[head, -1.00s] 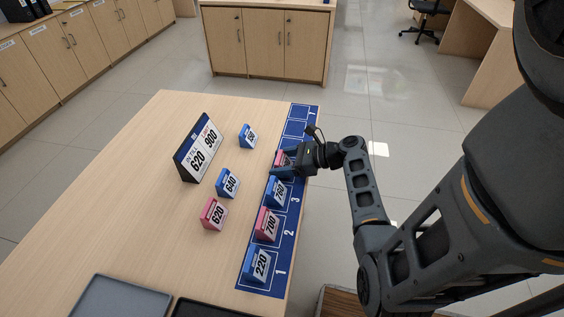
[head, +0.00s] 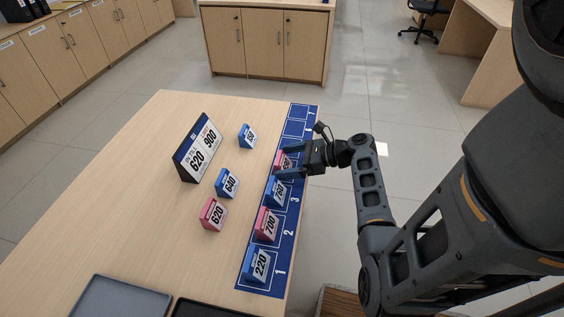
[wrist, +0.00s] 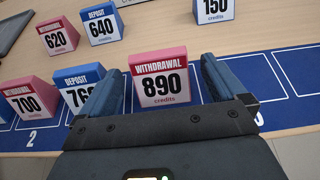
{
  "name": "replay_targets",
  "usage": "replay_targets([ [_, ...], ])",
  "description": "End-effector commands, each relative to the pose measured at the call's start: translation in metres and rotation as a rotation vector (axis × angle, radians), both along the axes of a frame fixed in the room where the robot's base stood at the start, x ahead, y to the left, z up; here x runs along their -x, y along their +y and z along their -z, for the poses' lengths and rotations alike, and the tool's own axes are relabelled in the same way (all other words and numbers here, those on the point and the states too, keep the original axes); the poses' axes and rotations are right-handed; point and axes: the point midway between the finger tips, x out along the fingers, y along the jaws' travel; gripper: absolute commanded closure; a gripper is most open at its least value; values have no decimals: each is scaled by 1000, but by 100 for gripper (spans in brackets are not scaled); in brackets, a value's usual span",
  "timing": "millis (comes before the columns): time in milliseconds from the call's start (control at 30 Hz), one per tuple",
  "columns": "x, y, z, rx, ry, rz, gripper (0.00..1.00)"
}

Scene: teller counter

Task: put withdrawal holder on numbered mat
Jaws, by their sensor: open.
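The pink withdrawal holder 890 (head: 283,160) stands upright on the blue numbered mat (head: 297,113), just beyond the blue deposit holder 760 (head: 276,190). It also shows in the wrist view (wrist: 163,82), between my open fingertips with gaps at both sides. My gripper (head: 291,168) is open and empty at the mat's right edge, level with 890. The pink withdrawal holder 700 (head: 267,224) stands on space 2. The blue deposit holder 220 (head: 258,263) stands on space 1. The pink withdrawal holder 620 (head: 213,214) stands on bare wood left of the mat.
Blue holders 640 (head: 228,183) and 150 (head: 247,136) stand on the counter (head: 120,200). A grey tray (head: 118,298) and a dark tray (head: 212,309) lie at the near edge. The mat's far spaces are bare.

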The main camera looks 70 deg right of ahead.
Motion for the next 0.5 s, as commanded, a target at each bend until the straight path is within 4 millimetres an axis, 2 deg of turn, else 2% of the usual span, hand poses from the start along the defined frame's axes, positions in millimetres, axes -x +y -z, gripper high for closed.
replay_targets([
  [300,61,-5,-24,2,1,4,2],
  [500,83,-7,-34,1,1,2,2],
])
